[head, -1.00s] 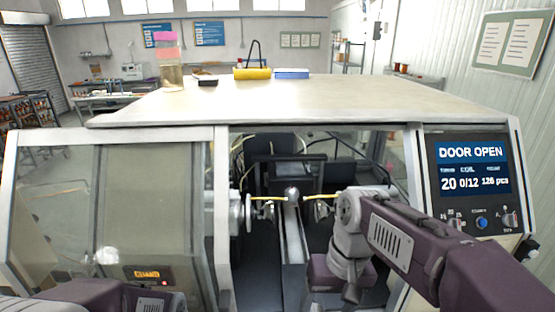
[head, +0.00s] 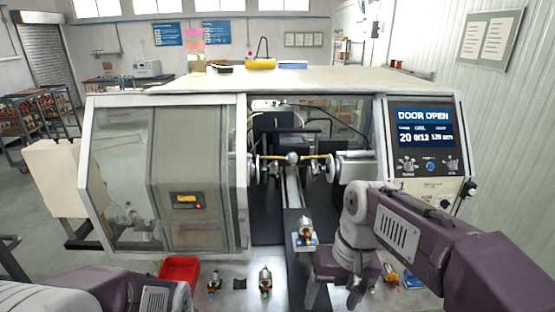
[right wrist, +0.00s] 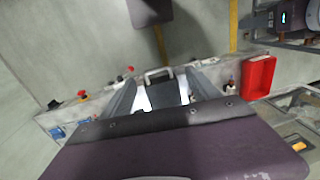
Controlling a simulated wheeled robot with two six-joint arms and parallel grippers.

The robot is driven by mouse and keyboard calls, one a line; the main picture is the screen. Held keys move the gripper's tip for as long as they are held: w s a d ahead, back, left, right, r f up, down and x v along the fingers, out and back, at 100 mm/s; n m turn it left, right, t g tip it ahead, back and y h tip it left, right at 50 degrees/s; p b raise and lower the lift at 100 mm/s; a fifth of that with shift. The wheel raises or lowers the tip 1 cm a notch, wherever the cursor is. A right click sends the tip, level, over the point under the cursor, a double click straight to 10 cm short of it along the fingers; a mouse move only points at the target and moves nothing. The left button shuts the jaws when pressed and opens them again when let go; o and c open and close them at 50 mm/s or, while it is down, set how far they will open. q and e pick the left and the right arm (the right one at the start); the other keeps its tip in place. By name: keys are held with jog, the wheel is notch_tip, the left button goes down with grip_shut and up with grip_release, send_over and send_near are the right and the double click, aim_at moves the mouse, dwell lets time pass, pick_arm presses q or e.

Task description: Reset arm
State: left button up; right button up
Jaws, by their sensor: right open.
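My right gripper (head: 330,268) hangs in front of the machine's open doorway, below the grey wrist of my right arm. A small armature (head: 306,228) sits on a blue-and-white block in the doorway, to the left of that gripper. Two more armatures (head: 265,282) (head: 214,283) stand on the front shelf, and another (head: 389,273) lies right of my wrist. Inside, a yellow shaft (head: 315,156) spans the winding spindles. My left arm shows at bottom left, its gripper out of view.
The machine's glazed door (head: 170,180) stands at the left of the opening. Its screen (head: 424,127) reads DOOR OPEN. A red bin (head: 179,271) sits on the front shelf; it also shows in the right wrist view (right wrist: 259,77). The floor at the left is partly clear.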

pick_arm(q)
notch_tip(320, 180, down, 12)
jog(key=w+b, duration=0.1)
jog(key=b, duration=0.9)
jog(key=shift+w, duration=0.3)
pick_arm(e)
jog(key=s+d+f, duration=0.1)
jog(key=d+f, duration=0.2)
jog(key=f, duration=1.1)
jog(key=d+f+t+h, duration=0.1)
jog(key=d+f, duration=0.3)
jog(key=f, duration=0.9)
jog(key=shift+s+f, duration=0.4)
pick_arm(q)
jog(key=shift+w, duration=0.1)
pick_arm(e)
jog(key=shift+w, duration=0.1)
